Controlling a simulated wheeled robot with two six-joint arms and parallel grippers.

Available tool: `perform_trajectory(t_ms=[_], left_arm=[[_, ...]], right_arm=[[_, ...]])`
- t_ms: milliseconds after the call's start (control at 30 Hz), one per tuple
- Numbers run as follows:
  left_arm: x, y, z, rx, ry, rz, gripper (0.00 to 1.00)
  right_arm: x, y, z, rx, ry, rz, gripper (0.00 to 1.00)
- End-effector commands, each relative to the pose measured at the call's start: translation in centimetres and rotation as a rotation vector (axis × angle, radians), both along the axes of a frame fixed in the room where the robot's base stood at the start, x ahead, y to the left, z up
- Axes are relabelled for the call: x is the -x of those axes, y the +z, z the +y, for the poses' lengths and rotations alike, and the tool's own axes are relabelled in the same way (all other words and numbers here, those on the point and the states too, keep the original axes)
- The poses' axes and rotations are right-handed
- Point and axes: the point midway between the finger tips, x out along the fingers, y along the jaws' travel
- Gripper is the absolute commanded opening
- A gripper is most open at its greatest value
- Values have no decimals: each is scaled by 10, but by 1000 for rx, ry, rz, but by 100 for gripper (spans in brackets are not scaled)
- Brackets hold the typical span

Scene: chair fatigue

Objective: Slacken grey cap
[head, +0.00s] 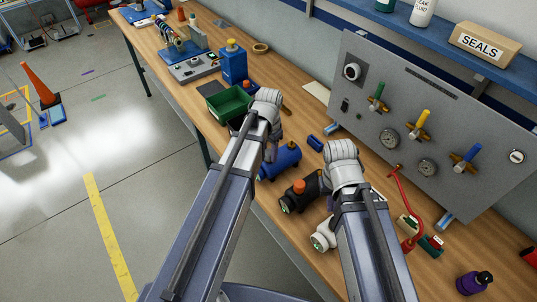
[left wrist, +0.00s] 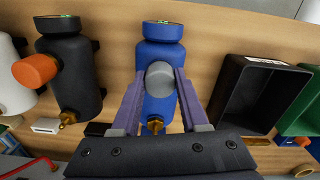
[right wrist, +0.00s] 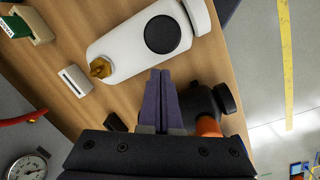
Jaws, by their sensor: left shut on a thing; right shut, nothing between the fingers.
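The grey cap (left wrist: 161,77) sticks out of the side of a blue cylinder (left wrist: 160,55) that lies on the bench. My left gripper (left wrist: 161,84) is shut on the cap, one finger on each side. In the head view the blue cylinder (head: 284,160) shows beside my left wrist, and the cap is hidden there. My right gripper (right wrist: 163,76) is shut and empty. In the right wrist view its tips point between a white cylinder (right wrist: 125,47) with a black round cap (right wrist: 163,34) and a black cylinder (right wrist: 201,100) with an orange cap (right wrist: 208,126).
In the left wrist view an open black bin (left wrist: 262,95) and a green bin (left wrist: 300,112) stand right of the blue cylinder. A grey panel (head: 425,115) with valves and gauges stands along the back. A red hose (head: 400,190) rises near the right arm.

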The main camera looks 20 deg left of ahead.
Motion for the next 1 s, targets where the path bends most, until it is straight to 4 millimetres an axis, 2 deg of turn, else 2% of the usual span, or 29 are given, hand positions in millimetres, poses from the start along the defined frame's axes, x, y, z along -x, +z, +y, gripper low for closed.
perform_trajectory(t_ms=[400,767,1000], left_arm=[[0,0,0,0,338,0,0],[0,0,0,0,382,0,0],[0,0,0,0,638,0,0]], right_arm=[[0,0,0,0,0,0,0],[0,0,0,0,0,0,0],[0,0,0,0,0,0,0]])
